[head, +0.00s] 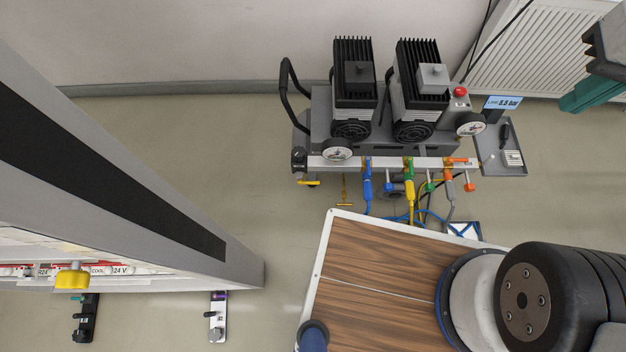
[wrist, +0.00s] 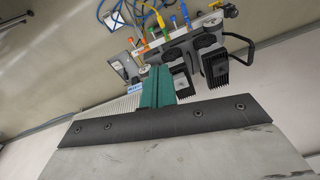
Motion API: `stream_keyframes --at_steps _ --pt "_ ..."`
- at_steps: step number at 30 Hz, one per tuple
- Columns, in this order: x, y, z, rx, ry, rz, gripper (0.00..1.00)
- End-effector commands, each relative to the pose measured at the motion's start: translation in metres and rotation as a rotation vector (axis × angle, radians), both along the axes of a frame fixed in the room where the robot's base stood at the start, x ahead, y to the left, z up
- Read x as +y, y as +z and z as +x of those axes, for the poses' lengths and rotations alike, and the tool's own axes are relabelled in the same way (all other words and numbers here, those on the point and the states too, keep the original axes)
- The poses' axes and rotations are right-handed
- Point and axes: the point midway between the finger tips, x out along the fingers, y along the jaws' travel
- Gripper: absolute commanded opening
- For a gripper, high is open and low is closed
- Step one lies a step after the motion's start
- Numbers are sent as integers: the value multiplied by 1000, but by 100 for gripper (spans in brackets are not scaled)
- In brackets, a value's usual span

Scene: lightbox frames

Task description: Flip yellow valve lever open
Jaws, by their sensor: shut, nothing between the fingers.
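A yellow lever (head: 308,183) sticks out below the left end of the pale manifold bar (head: 385,164), under a black knob. It lies roughly level, pointing right. A second small yellow handle (head: 344,204) shows lower, to its right; I cannot tell which is the valve lever. In the wrist view a yellow lever (wrist: 216,4) is at the top edge, partly cut off. My gripper (head: 572,104) is at the far upper right, well apart from the levers. Its teal fingers (wrist: 155,72) are together and empty in the wrist view.
Two black finned pumps (head: 353,85) stand behind the manifold, with gauges (head: 337,148) and coloured hose connectors (head: 367,185) at the front. A grey tray (head: 503,148) is at right. A grey cabinet (head: 235,272) stands left, a wood-topped surface (head: 375,255) in front. Floor left of the pumps is clear.

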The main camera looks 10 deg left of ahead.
Motion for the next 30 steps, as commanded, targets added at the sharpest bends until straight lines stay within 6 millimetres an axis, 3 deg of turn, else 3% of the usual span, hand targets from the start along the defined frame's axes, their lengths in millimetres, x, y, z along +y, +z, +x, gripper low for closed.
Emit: stream_keyframes --at_steps 6,11,15,22,26,30 --pt "70 -41 82 -20 72 84 0" --pt "131 -86 129 -39 96 133 0" --pt "188 -137 157 -56 106 162 0" --pt "273 -241 173 -91 107 172 0" --pt "312 -308 165 -120 106 158 0" --pt "342 -385 145 -164 112 129 0"
